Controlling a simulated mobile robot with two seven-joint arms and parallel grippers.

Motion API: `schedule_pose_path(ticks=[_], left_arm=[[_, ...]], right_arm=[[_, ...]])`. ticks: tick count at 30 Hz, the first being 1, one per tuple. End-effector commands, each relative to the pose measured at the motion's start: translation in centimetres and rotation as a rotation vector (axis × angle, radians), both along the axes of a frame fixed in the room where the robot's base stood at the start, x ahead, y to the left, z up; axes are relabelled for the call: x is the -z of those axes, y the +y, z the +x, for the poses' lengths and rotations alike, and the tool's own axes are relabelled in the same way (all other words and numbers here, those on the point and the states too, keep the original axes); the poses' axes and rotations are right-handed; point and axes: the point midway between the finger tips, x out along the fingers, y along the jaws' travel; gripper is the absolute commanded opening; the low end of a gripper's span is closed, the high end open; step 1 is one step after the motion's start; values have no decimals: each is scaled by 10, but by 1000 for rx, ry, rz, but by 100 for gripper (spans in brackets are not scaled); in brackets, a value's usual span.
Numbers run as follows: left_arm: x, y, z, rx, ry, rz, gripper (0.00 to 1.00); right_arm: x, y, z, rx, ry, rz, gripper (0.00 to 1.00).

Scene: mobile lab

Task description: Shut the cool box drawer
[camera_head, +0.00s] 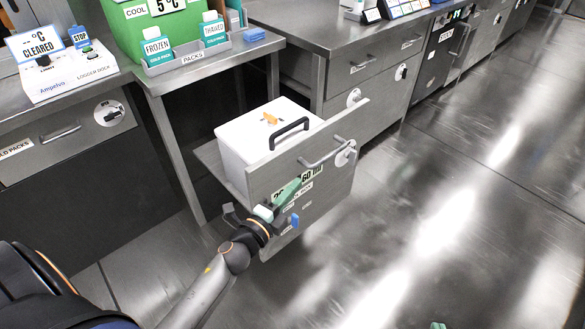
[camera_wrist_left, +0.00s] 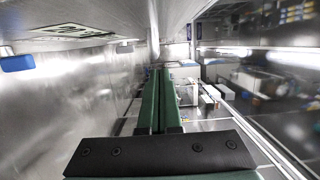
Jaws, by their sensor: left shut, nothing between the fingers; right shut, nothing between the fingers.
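The cool box drawer (camera_head: 262,188) stands pulled out from under the bench, its grey front facing right. A white cool box (camera_head: 245,138) with a black handle and an orange latch sits inside it. The drawer's bar handle (camera_head: 325,152) is near the top of its front. My left gripper (camera_head: 296,186) is shut and empty, close to the drawer front below the handle; I cannot tell if it touches. Its green fingers lie together in the left wrist view (camera_wrist_left: 160,100). Only a green tip of my right gripper (camera_head: 438,325) shows at the bottom edge; it is shut.
A bench (camera_head: 205,72) with a green box (camera_head: 165,30) and a rack of cold packs (camera_head: 185,58) stands behind the drawer. Closed metal cabinets (camera_head: 370,80) run along the back right. The logger dock (camera_head: 70,72) is at upper left. The floor to the right is clear.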

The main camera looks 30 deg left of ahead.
Motion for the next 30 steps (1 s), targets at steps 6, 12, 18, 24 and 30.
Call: schedule_pose_path(ticks=[6, 12, 18, 24, 30], left_arm=[[0, -5, 42, 1, -1, -1, 0], [1, 21, 54, -1, 1, 3, 0], [0, 32, 58, -1, 0, 0, 0], [0, 33, 58, -1, 0, -2, 0], [0, 34, 58, -1, 0, -2, 0]], right_arm=[[-6, 0, 4, -1, -32, 1, 0], [-10, 0, 6, -1, -51, 1, 0], [-17, 0, 9, -1, -80, 3, 0], [-23, 0, 11, -2, -93, 3, 0], [-23, -1, 12, -5, -97, 0, 0]])
